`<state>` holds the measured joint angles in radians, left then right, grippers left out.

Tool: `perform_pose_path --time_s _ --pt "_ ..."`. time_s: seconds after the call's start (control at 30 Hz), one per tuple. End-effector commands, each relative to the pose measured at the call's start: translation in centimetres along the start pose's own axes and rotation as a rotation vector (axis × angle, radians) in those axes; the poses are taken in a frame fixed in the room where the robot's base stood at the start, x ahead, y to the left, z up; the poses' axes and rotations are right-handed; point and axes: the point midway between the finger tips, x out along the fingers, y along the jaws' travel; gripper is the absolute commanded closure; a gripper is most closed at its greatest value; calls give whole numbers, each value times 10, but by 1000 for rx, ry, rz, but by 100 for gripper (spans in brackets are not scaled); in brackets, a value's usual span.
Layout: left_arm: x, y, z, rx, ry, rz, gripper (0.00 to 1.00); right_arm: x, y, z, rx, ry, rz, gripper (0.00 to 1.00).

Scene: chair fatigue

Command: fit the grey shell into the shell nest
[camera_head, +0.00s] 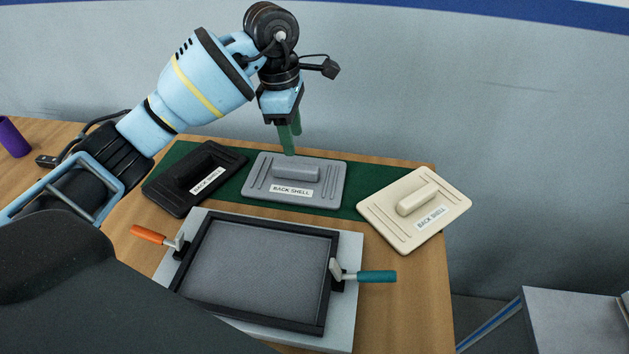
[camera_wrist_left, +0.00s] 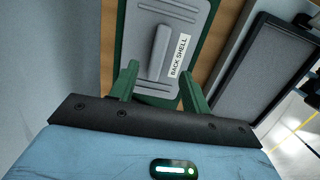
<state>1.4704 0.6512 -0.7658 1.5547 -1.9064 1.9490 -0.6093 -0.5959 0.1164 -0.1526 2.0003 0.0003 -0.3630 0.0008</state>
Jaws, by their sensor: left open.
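The grey shell (camera_head: 318,193) lies flat on the green mat (camera_head: 244,187), between a black and a cream shell. It has a raised handle block and a "BACK SHELL" label. My left gripper (camera_head: 290,150) is above the far edge of the grey shell, fingers pointing down, open and empty. In the left wrist view the grey shell (camera_wrist_left: 188,45) lies beyond the green fingers (camera_wrist_left: 160,85), its handle roughly in line with the gap between them. The shell nest (camera_head: 258,272), a black-framed recess with a grey textured floor, is empty in front of the mat. My right gripper is not in view.
The black shell (camera_head: 180,185) is left of the grey one; the cream shell (camera_head: 400,221) is right, tilted at the table edge. Clamps with an orange handle (camera_head: 147,234) and a teal handle (camera_head: 377,276) flank the nest. A purple cup (camera_head: 13,138) stands far left.

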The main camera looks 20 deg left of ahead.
Motion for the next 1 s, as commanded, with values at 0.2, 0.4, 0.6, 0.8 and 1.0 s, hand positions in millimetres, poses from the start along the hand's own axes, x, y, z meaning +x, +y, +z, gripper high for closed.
perform_pose_path --time_s 0.2,0.4,0.6,0.8,1.0 --pt "0 2 0 24 -2 -1 53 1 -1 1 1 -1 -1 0" --pt "12 1 0 22 -1 -3 53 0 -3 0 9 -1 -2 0" --pt "26 1 0 21 -2 -1 53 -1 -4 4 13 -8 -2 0" --pt "36 1 -3 21 -1 -4 53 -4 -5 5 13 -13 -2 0" --pt "64 1 -8 22 -2 -3 53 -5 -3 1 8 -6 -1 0"
